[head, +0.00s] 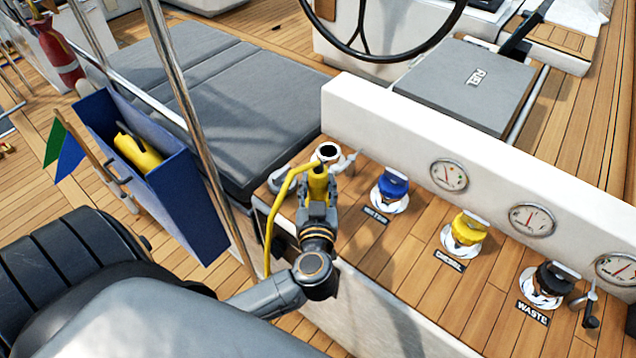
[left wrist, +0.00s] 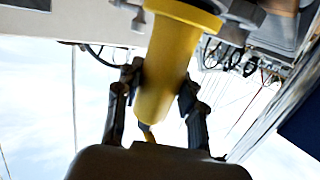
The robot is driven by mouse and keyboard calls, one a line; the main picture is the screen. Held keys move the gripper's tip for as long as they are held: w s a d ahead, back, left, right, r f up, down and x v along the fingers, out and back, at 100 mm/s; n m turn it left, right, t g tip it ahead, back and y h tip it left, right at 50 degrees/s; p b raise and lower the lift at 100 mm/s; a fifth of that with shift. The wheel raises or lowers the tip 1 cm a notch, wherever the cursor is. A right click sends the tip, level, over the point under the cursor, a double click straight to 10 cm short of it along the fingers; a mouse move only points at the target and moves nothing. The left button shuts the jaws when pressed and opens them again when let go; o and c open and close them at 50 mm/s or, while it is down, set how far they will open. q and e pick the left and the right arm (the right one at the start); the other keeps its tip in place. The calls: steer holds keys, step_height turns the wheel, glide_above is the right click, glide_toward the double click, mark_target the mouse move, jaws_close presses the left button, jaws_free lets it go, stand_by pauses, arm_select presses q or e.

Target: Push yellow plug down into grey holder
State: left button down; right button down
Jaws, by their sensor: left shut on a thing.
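The yellow plug (head: 317,184) is held in my left gripper (head: 317,205) at the left end of the wooden console. A yellow cable (head: 270,222) loops from it down the left side. A pale grey ring-shaped fitting with a dark opening (head: 328,152), apparently the grey holder, shows just beyond the plug. In the left wrist view the plug (left wrist: 170,65) stands between the two dark fingers (left wrist: 155,100), and its wide yellow rim is near a grey piece (left wrist: 245,12). I cannot tell whether the plug touches or enters the holder. My right gripper is out of view.
Blue (head: 392,186), yellow (head: 467,229) and black (head: 552,279) caps stand along the console to the right. A white wall with gauges (head: 449,175) rises behind them. A steel post (head: 190,115) and blue box (head: 190,215) stand left of my arm.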

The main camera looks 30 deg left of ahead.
mark_target(318, 193)
arm_select(q)
steer(key=shift+f, duration=0.4)
steer(key=c, duration=1.1)
jaws_free()
steer(key=shift+p+v, duration=0.55)
steer(key=shift+v, duration=0.25)
steer(key=shift+p+v, duration=1.1)
steer(key=shift+v, duration=0.9)
steer(key=shift+p+v, duration=1.2)
steer(key=shift+v, duration=1.5)
